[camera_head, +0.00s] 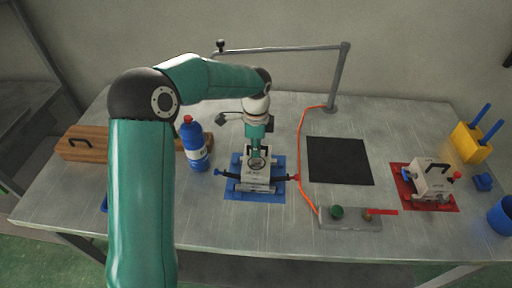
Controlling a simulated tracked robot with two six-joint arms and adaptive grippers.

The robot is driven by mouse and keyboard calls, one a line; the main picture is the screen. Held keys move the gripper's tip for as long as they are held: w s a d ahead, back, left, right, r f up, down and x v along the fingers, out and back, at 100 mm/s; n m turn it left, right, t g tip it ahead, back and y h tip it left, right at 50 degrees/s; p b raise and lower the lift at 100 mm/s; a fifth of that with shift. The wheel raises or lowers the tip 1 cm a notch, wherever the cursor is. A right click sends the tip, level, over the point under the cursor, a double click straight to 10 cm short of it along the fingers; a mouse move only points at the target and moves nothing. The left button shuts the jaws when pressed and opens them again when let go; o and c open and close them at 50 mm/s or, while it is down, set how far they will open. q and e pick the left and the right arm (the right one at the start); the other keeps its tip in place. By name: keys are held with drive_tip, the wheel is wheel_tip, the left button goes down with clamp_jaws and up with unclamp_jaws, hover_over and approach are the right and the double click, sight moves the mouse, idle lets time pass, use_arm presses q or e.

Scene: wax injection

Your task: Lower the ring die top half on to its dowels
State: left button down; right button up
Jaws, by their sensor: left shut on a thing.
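My left gripper (257,154) comes down from above over the blue mat (232,193) and is shut on the ring die top half (247,166), a pale grey block. The top half is over the lower part of the die (258,187) on that mat. From this angle I cannot tell whether the two halves touch or a gap is left. The dowels are hidden. Dark clamp arms with blue and red ends stick out on both sides of the die. My right gripper is not in view.
A blue bottle (195,150) stands close left of the die. An orange hose (300,150) runs to its right, by a black mat (340,161). A grey control bar (350,219) lies in front. Another die (433,180) sits on a red mat (406,188) at right.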

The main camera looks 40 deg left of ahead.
use_arm(q)
drive_tip(key=shift+f+b, duration=0.4)
drive_tip(key=shift+f, duration=0.2)
drive_tip(key=c, duration=1.2)
unclamp_jaws()
wheel_tip(320, 180, up, 12)
drive_tip(key=shift+f, duration=0.1)
